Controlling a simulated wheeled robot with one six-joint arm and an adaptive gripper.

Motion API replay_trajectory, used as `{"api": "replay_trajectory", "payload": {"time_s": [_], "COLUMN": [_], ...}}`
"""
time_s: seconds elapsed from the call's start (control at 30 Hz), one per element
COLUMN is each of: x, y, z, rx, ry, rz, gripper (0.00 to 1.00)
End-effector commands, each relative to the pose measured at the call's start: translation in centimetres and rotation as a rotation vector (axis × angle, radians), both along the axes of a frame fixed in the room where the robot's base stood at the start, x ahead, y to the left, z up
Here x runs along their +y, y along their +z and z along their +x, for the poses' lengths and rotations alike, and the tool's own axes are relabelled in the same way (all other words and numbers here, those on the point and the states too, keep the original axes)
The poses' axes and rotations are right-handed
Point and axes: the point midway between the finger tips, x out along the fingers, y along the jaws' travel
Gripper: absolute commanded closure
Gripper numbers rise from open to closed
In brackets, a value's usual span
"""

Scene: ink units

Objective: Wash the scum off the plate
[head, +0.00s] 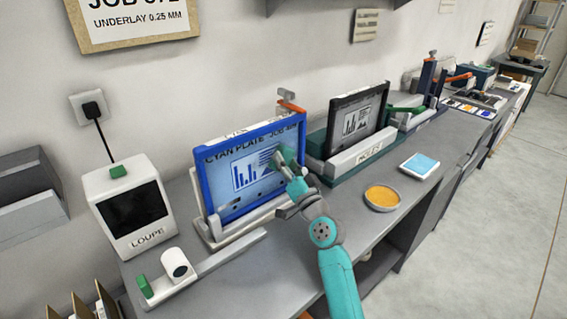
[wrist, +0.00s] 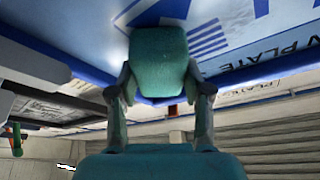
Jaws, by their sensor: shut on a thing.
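The cyan plate (head: 222,179) is a light-blue panel in a blue frame, lettered "CYAN PLATE", with a dark-blue bar chart and lines on it. It leans upright in a white stand (head: 250,218) on the bench. It fills the top of the wrist view (wrist: 285,38). My gripper (head: 287,166) is at the plate's right part. It is shut on a teal-green pad (wrist: 160,62), held between both fingers. The pad appears at or against the plate's face; exact contact cannot be told. The pad and arm hide part of the plate's right side. I cannot make out scum clearly.
A dark-framed plate (head: 357,119) stands in a holder to the right. A round dish with orange contents (head: 382,197) and a white tray with a blue pad (head: 420,164) lie on the bench. A white loupe box (head: 130,207) stands left. Bare bench lies around the dish.

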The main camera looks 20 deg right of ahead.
Motion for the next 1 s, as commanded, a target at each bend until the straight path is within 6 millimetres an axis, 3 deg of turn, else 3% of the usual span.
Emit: {"api": "replay_trajectory", "payload": {"time_s": [1.0], "x": [5.6], "y": [0.0], "z": [-1.7], "rx": [0.000], "ry": [0.003], "rz": [-0.001], "gripper": [0.79]}}
